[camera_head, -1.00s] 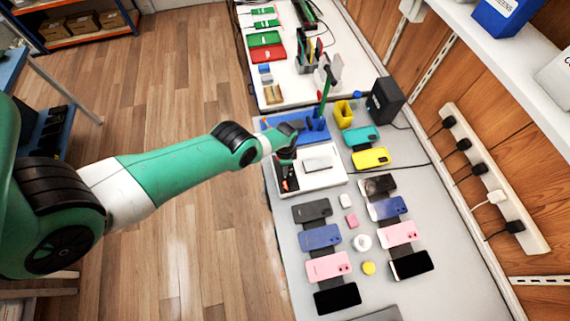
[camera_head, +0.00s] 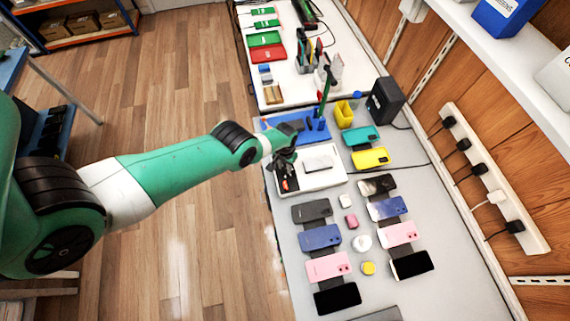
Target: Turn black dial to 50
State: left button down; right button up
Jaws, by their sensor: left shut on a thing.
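My left arm reaches in from the left over the workbench. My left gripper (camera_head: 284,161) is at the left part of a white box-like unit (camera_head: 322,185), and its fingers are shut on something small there. The black dial cannot be made out clearly; the gripper covers that area. A dark patch with a small orange mark (camera_head: 286,185) shows just below the fingers on the unit. No dial numbers are readable. My right gripper is not in view.
A pale flat piece (camera_head: 318,163) lies on the white unit. A blue mat (camera_head: 275,124) and a yellow holder (camera_head: 344,113) stand behind it. Several phones, including a black one (camera_head: 337,298), lie in front. A power strip (camera_head: 497,180) runs along the right wall.

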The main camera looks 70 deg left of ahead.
pick_arm(q)
jog(key=n, duration=0.4)
jog(key=shift+f+n, duration=0.1)
jog(key=shift+n, duration=0.2)
jog(key=n, duration=0.4)
jog(key=shift+n, duration=0.3)
jog(key=n, duration=0.4)
jog(key=shift+n, duration=2.2)
jog(key=c, duration=0.6)
grip_release()
jog(key=shift+o, duration=0.2)
